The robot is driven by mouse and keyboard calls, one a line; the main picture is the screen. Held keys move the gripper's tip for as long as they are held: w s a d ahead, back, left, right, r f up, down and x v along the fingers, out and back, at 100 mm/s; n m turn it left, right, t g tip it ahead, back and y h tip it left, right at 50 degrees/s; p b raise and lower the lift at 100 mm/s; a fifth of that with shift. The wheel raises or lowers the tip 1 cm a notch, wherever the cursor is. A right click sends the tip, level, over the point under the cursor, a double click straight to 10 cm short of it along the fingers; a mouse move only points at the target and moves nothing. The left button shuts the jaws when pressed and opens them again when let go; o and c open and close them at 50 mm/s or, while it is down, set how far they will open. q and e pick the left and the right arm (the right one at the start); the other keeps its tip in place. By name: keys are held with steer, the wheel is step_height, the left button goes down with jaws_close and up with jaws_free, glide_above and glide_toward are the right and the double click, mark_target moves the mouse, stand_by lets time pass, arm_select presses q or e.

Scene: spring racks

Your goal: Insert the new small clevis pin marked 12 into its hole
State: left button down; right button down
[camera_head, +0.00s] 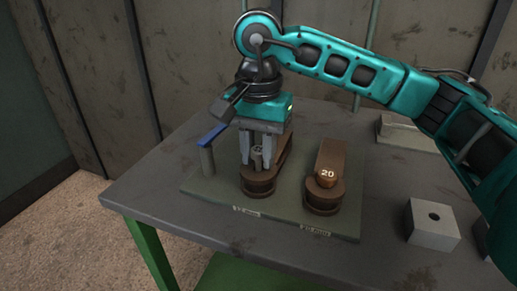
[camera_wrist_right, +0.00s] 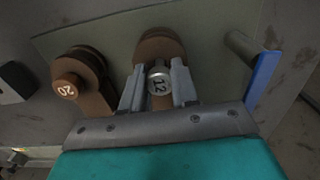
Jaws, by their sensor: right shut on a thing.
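My right gripper (camera_head: 257,162) points down over the left brown clevis rack (camera_head: 259,187) and is shut on the grey small clevis pin (camera_head: 257,153). In the right wrist view the pin's round head (camera_wrist_right: 159,82), marked 12, sits between the two fingers (camera_wrist_right: 158,90). The rounded end of the same rack (camera_wrist_right: 160,45) shows just beyond it. The pin's lower end and the hole are hidden, so I cannot tell how deep the pin stands. My left gripper is not in view.
A second brown rack (camera_head: 330,165) with a copper pin (camera_head: 327,175) marked 20 stands to the right on the same base plate (camera_head: 290,215). A blue-topped post (camera_head: 212,137) is close on the left. A grey block with a hole (camera_head: 433,224) sits at the right.

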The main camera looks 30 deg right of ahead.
mark_target(259, 149)
steer(key=shift+f+b, duration=0.3)
steer(key=shift+f, duration=0.1)
steer(key=c, duration=0.8)
jaws_free()
step_height(259, 149, up, 13)
steer(key=p, duration=0.3)
steer(key=shift+p, duration=0.3)
